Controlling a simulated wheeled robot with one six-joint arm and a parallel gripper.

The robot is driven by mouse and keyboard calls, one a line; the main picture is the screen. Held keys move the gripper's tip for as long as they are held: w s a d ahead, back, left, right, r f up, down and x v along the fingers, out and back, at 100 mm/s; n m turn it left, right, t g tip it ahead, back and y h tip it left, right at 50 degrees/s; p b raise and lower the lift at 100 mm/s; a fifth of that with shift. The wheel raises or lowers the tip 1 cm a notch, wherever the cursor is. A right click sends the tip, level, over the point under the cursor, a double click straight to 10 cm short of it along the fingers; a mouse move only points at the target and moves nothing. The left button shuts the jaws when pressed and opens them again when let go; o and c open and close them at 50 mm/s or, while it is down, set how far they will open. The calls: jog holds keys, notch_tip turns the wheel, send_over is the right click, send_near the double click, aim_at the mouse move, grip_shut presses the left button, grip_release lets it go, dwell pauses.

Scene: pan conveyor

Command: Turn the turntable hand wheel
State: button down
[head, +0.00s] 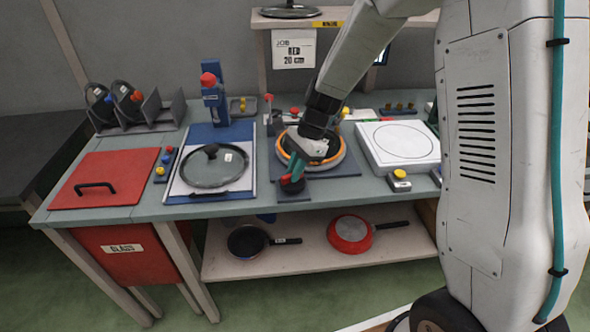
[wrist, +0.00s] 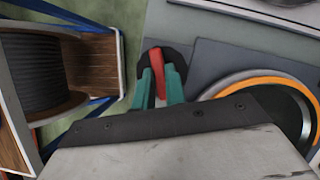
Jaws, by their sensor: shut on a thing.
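The turntable (head: 340,156) with its orange ring stands on the workbench, partly hidden by my arm. It also shows at the right of the wrist view (wrist: 245,80). The hand wheel (head: 291,187) is a small black disc with a red handle, on a grey plate in front of the turntable. In the wrist view the black wheel (wrist: 178,56) lies beneath the fingertips. My gripper (head: 294,178) points down at the wheel. Its teal fingers (wrist: 160,82) are shut on the red handle (wrist: 164,72) of the wheel, which they partly hide.
A blue tray with a glass lid (head: 213,168) lies left of the turntable. A white plate unit (head: 402,145) and a yellow button (head: 399,174) are to the right. A red bin lid (head: 105,177) is at the far left. Pans lie on the shelf (head: 300,262) below.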

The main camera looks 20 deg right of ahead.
jog(key=n+g, duration=0.1)
jog(key=n, duration=0.2)
jog(key=shift+w+n+h, duration=0.1)
jog(key=shift+n+h, duration=0.2)
jog(key=shift+n, duration=0.1)
jog(key=n+g+h, duration=0.1)
jog(key=n, duration=0.2)
jog(key=shift+a+n, duration=0.15)
jog(key=shift+n, duration=0.15)
jog(key=n+g+h, duration=0.1)
jog(key=n, duration=0.2)
jog(key=shift+w+a+n, duration=0.1)
jog(key=shift+n, duration=0.2)
jog(key=shift+n+g+h, duration=0.3)
jog(key=shift+n+h, duration=0.6)
jog(key=shift+n, duration=1.2)
jog(key=c, duration=1.4)
grip_release()
jog(key=shift+c, duration=0.2)
jog(key=shift+r, duration=0.1)
jog(key=v, duration=0.7)
jog(key=shift+r, duration=0.3)
